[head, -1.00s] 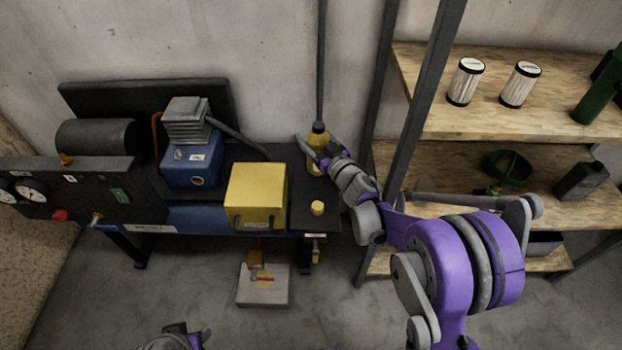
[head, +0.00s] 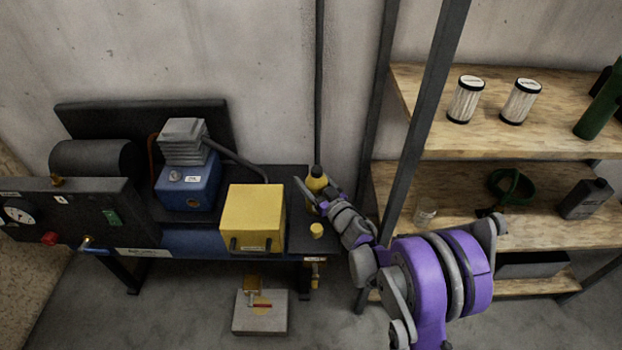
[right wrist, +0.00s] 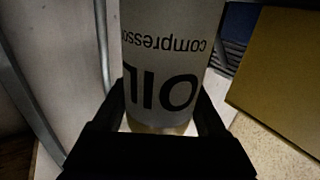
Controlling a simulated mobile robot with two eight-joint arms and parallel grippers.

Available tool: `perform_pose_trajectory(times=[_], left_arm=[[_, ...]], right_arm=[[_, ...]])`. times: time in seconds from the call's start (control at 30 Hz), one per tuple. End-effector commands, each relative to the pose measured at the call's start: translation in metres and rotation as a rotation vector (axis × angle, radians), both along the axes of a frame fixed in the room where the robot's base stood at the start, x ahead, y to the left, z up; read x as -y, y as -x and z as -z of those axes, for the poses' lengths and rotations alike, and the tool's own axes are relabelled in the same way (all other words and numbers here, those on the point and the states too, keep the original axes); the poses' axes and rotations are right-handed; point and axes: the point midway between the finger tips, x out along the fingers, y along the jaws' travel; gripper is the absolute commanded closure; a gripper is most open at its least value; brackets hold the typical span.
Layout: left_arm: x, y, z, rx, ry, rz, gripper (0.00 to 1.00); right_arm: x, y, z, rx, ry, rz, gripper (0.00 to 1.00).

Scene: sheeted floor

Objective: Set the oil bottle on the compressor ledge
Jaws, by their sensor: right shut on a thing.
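The yellow oil bottle (head: 317,184) with a black cap stands about upright over the right end of the compressor's dark ledge (head: 301,238), behind a small yellow cap. My right gripper (head: 312,196) is shut on it. In the right wrist view, the bottle (right wrist: 170,40) sits between both fingers of the right gripper (right wrist: 165,112), and its label reads "OIL" and "compressor" upside down. The gripper hides the bottle's lower part in the head view, so I cannot tell whether its base touches the ledge. My left gripper is not in view.
A yellow box (head: 253,212) stands on the compressor left of the bottle, beside a blue pump unit (head: 188,185). A dark rack post (head: 423,120) and wooden shelves (head: 450,140) stand close right of my arm. A wall is behind.

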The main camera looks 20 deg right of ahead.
Motion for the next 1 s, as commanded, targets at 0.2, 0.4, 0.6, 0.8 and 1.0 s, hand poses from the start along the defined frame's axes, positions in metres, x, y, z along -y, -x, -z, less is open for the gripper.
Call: perform_pose_trajectory(times=[0.2, 0.4, 0.6, 0.8, 1.0], left_arm=[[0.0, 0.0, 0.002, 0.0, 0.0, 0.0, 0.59], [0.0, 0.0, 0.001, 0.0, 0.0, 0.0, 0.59], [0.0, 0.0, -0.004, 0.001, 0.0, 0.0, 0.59], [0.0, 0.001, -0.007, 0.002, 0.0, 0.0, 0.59], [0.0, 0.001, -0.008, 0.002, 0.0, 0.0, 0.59]], right_arm=[[0.0, 0.0, 0.002, 0.0, 0.0, 0.0, 0.0], [0.0, 0.0, 0.001, 0.0, 0.0, 0.0, 0.0], [0.004, 0.012, -0.003, 0.0, 0.0, 0.002, 0.0], [0.016, 0.053, -0.003, 0.0, 0.001, 0.002, 0.0], [0.027, 0.092, -0.003, -0.001, 0.001, 0.003, 0.0]])
